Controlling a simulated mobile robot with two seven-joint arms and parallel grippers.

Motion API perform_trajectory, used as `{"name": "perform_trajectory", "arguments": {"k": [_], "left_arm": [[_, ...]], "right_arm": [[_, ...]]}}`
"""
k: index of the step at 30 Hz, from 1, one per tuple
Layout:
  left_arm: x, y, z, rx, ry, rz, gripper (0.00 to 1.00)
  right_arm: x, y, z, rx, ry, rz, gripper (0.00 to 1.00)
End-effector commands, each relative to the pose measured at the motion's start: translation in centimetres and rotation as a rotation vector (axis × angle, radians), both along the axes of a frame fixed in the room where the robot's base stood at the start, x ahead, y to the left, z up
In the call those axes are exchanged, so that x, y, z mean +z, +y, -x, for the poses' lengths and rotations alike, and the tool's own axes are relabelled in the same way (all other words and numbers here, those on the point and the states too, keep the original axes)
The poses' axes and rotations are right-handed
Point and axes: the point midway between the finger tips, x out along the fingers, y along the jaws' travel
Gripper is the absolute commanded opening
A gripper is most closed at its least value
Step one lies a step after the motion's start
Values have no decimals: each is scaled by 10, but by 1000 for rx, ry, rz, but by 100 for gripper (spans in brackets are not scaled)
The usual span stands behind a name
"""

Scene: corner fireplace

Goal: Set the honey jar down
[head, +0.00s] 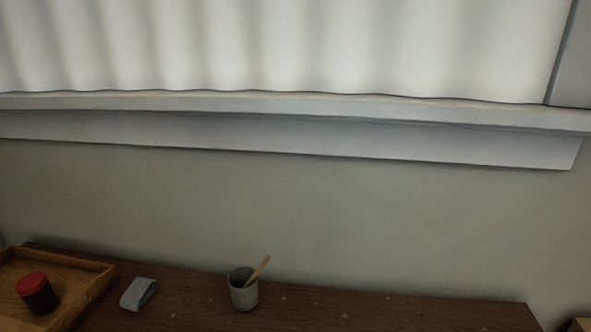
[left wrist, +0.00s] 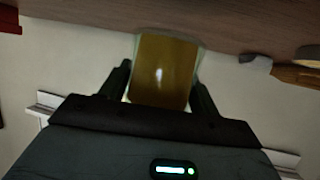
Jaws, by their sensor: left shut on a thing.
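The honey jar (left wrist: 162,72), amber with a pale clear rim, is in the left wrist view between the two dark fingers of my left gripper (left wrist: 161,80). The gripper is shut on its sides. The jar's far end overlaps the dark wooden surface (left wrist: 225,20) in the picture; I cannot tell whether it touches it. The head view shows neither the honey jar nor either gripper. There, the dark wooden top (head: 330,315) runs along the wall.
In the head view, a wooden tray (head: 97,272) at left holds a dark jar with a red lid (head: 37,292). A grey folded piece (head: 139,294) and a grey cup (head: 243,292) with a wooden stick (head: 258,270) stand right of it.

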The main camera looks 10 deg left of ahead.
Motion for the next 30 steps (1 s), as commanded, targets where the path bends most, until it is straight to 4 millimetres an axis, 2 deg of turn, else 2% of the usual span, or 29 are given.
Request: {"name": "perform_trajectory", "arguments": {"k": [11,18,24,30], "left_arm": [[41,0,-72,134,-22,-7,28],[80,-8,-114,201,-19,0,28],[109,-16,-137,233,-12,4,28],[124,-21,-147,245,-7,5,28]], "right_arm": [[16,-2,-12,4,-34,4,84],[26,-4,-17,8,-54,10,84],[32,-5,-22,7,-68,11,84],[35,-5,-24,7,-75,11,84]]}}
